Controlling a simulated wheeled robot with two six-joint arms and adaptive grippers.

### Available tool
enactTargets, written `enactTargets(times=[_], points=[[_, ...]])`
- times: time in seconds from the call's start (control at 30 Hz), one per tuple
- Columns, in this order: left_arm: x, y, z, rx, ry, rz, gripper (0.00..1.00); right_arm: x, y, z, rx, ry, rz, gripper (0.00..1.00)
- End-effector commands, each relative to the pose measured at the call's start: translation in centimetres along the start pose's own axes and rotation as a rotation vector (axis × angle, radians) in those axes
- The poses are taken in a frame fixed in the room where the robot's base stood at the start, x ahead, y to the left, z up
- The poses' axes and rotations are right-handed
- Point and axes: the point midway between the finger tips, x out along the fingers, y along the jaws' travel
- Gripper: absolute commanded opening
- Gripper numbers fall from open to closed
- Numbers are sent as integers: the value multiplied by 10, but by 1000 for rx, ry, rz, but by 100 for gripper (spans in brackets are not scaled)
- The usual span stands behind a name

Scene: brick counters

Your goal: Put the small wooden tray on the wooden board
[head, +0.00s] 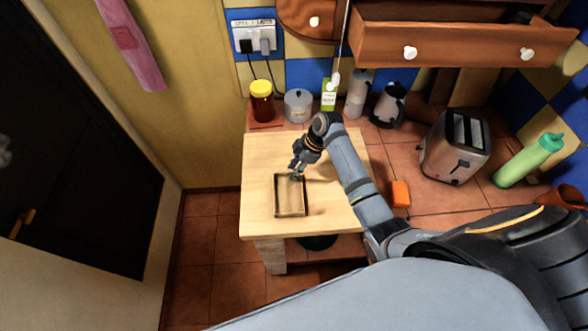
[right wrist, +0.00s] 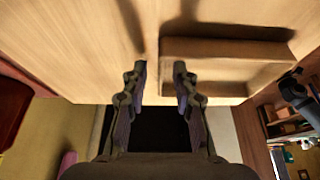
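The small wooden tray (head: 291,215) is a dark-rimmed rectangle lying flat on the pale wooden board (head: 258,160) in the head view. In the right wrist view the tray (right wrist: 228,47) lies at the upper right on the pale wood (right wrist: 75,45). My right gripper (head: 296,176) is at the tray's far edge. In the right wrist view its two fingers (right wrist: 160,66) are apart, with the tray's near side edge showing between them; I cannot tell whether they touch it. My left gripper is not in view.
A jar with a yellow lid (head: 261,100), a grey canister (head: 298,105) and bottles stand behind the board. A toaster (head: 455,147), a green bottle (head: 528,160) and an orange item (head: 400,193) are to the right. The board's left part is clear.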

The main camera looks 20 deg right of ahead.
Motion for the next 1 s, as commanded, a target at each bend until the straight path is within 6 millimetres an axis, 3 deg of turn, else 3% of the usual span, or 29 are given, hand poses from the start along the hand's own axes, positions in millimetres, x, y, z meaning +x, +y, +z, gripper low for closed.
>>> enactTargets(times=[0.3,0.5,0.67,1.0], points=[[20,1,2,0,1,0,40,-71,1,2,-3,-4,6,28],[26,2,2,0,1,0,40,-105,1,1,-1,-2,4,28],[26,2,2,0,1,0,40,-114,0,0,0,-1,1,28],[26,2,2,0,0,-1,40,-115,0,0,0,-1,1,28]])
